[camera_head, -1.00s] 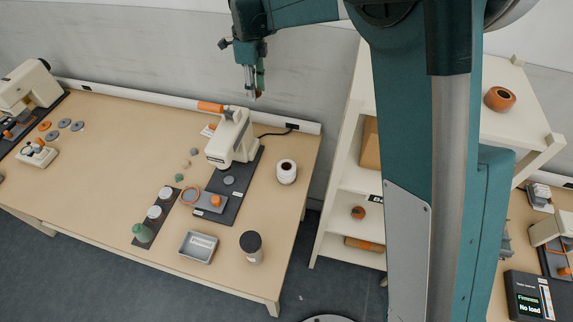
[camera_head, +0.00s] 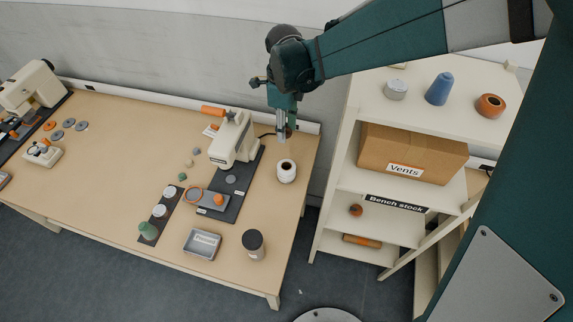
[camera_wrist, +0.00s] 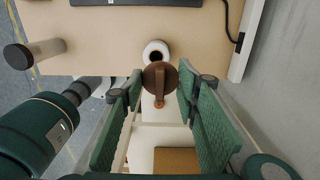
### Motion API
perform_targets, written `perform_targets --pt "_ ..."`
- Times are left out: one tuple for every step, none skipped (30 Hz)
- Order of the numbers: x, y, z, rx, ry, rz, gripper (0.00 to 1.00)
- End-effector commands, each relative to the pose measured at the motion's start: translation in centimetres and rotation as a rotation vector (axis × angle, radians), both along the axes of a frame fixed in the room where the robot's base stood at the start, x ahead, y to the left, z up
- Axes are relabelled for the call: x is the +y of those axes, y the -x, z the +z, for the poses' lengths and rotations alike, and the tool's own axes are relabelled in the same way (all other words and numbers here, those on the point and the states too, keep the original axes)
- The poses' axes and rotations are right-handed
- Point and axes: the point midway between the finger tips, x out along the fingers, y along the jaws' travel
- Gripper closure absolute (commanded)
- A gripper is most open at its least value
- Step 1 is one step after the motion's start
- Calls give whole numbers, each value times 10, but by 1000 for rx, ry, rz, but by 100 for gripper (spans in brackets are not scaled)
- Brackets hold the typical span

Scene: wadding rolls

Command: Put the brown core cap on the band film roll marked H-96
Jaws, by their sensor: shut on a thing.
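The brown core cap (camera_wrist: 157,76) is a round disc with a narrow stem or tab, held between the two green fingers of my gripper (camera_wrist: 161,84) in the wrist view. In the head view my gripper (camera_head: 283,138) hangs over the back right of the bench, above a white roll (camera_head: 286,175) with a dark open core. That roll also shows in the wrist view (camera_wrist: 149,45), just beyond the cap and partly hidden by it. The cap and roll appear apart. I cannot read H-96 on any roll. A second, dark-topped roll (camera_head: 254,253) stands near the front edge.
A cream machine (camera_head: 224,146) on a dark base stands left of the white roll. A grey tray (camera_head: 188,242) lies at the front. Shelving (camera_head: 345,178) with a cardboard box (camera_head: 400,150) stands right of the bench.

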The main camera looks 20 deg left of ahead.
Motion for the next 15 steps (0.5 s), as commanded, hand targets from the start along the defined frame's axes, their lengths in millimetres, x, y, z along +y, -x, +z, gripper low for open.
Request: perform_targets --pt "-4 4 1 0 0 -2 75" --pt "-6 6 1 0 0 -4 75" --pt "-9 9 0 0 0 -5 75" --pt "-11 11 0 1 0 -7 75" --pt "-13 14 0 1 0 -8 75" --pt "-12 12 -6 1 0 -7 75" --pt "-11 12 -9 1 0 -7 75" --pt "-11 12 -12 1 0 -7 75" --pt "-11 12 -15 1 0 -7 75" --pt "-11 12 -18 1 0 -7 75" --pt "-11 12 -20 1 0 -7 75" --pt "-11 12 -23 1 0 -7 75" --pt "-11 12 -26 1 0 -7 75" --pt "-11 12 -28 1 0 -7 75" --pt "-11 11 -33 1 0 -7 75"
